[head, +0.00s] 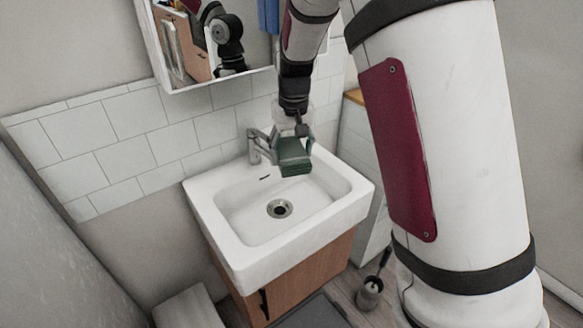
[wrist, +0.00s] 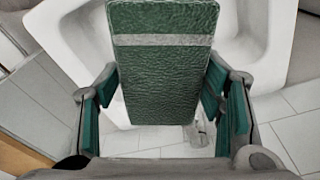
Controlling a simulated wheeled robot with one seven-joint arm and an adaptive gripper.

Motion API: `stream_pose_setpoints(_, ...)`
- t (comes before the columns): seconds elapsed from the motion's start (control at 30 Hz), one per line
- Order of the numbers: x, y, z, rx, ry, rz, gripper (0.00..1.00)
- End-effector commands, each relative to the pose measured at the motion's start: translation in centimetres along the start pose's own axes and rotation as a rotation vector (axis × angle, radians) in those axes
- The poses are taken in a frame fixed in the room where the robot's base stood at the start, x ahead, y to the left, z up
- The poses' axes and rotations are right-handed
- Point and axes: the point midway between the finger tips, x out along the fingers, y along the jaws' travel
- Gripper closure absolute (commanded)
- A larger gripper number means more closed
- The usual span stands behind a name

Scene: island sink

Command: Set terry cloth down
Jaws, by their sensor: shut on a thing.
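The terry cloth (wrist: 165,80) is a dark green folded block with a pale grey band across it. My gripper (wrist: 163,92) is shut on it, with green finger pads on both sides. In the head view, the cloth (head: 294,160) hangs from my gripper (head: 293,146) above the back right part of the white sink (head: 215,212), right of the tap. The cloth appears apart from the sink surface. It hides part of the sink in the wrist view.
A chrome tap (head: 256,147) stands at the back of the sink, close left of my gripper. The basin is empty around its drain (head: 279,208). A mirror cabinet (head: 185,45) hangs above. A toilet brush holder (head: 369,293) stands on the floor at right.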

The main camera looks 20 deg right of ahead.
Motion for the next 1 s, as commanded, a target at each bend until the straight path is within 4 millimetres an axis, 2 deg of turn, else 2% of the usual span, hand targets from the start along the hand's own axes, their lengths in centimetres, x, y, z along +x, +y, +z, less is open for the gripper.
stream_pose_setpoints(0.1, -1.9, 0.0, -0.3, -0.002, 0.003, 0.000, 0.70)
stream_pose_setpoints(0.3, -3.6, 0.0, -0.6, -0.001, 0.001, -0.001, 0.70)
stream_pose_setpoints(0.7, -3.3, 1.1, -2.5, -0.002, 0.003, -0.008, 0.70)
stream_pose_setpoints(1.0, -3.7, 2.1, -2.7, -0.001, 0.003, -0.002, 0.70)
